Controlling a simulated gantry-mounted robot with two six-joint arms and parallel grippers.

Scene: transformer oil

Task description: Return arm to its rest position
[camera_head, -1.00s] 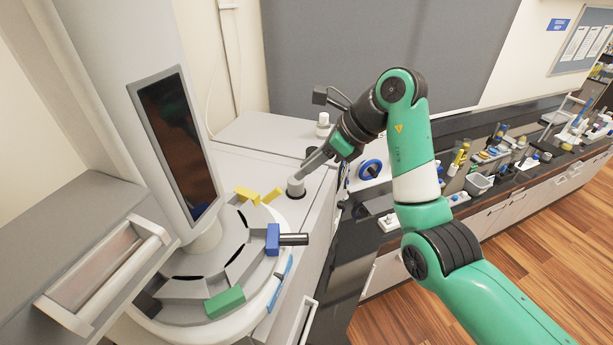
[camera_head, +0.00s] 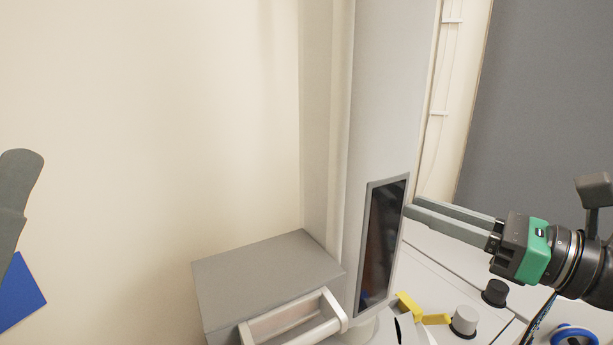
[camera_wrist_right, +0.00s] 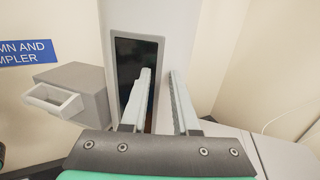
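My right gripper (camera_head: 411,206) is raised at the right of the head view, pointing left in front of the instrument's dark screen (camera_head: 382,245). In the right wrist view, its two fingers (camera_wrist_right: 159,74) stand apart with nothing between them, so it is open and empty. A grey finger-like part, which looks like my left gripper (camera_head: 18,195), shows at the left edge of the head view. Only one piece of it is visible, and its opening cannot be told.
A grey box with a pale handle (camera_head: 295,318) juts out left of the screen. Below my right gripper are a white-grey capped cylinder (camera_head: 464,321), a black knob (camera_head: 495,292) and a yellow part (camera_head: 410,306). A blue wall sign (camera_wrist_right: 28,52) is at left.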

